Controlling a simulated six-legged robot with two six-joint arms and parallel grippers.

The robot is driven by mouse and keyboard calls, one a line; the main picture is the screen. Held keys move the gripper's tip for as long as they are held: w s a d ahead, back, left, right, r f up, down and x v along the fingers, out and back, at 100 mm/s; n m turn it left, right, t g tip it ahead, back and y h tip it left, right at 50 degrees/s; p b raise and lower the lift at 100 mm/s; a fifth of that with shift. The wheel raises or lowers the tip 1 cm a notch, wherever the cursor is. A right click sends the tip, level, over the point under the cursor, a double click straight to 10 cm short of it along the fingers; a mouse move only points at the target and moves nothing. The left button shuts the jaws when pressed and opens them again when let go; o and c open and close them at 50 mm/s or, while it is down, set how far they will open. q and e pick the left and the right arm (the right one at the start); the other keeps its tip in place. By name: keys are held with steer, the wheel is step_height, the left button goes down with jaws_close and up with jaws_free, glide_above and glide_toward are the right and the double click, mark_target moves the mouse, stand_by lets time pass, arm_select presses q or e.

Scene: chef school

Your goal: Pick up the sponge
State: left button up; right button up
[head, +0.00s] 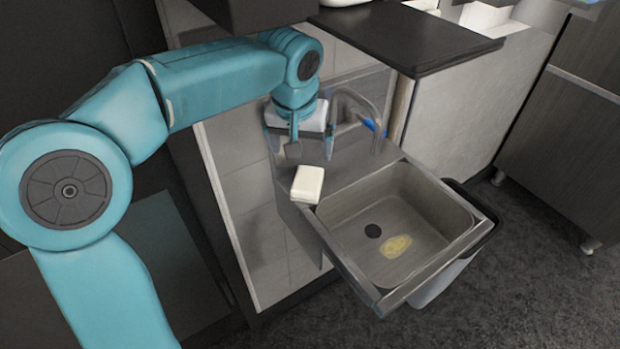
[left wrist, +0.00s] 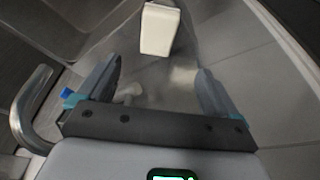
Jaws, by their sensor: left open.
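A cream-white block (head: 307,184), which looks like the sponge, lies on the left ledge of the metal sink (head: 345,170). It also shows in the left wrist view (left wrist: 160,30), at the top, beyond the fingertips. My left gripper (head: 311,150) is above the back of the sink ledge, behind the block and apart from it. In the left wrist view the fingers of my left gripper (left wrist: 160,82) are spread, with nothing between them. My right gripper is not in view.
A curved faucet (head: 365,115) stands right of my left gripper; it also shows in the left wrist view (left wrist: 30,105). A dark counter (head: 405,38) is behind the sink.

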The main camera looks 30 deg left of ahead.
arm_select(q)
glide_above(307, 179)
steer(key=s, duration=0.1)
step_height(307, 179, down, 5)
steer(key=shift+s+d+f+b, duration=0.1)
steer(key=shift+d+f+b, duration=0.1)
steer(key=shift+b, duration=0.15)
steer(key=shift+s+a+f, duration=0.1)
steer(key=shift+a+f, duration=0.05)
steer(key=shift+f, duration=0.35)
steer(key=shift+d+x, duration=0.15)
steer(key=shift+x, duration=1.15)
steer(key=shift+d+x, duration=0.1)
steer(key=shift+x, duration=1.2)
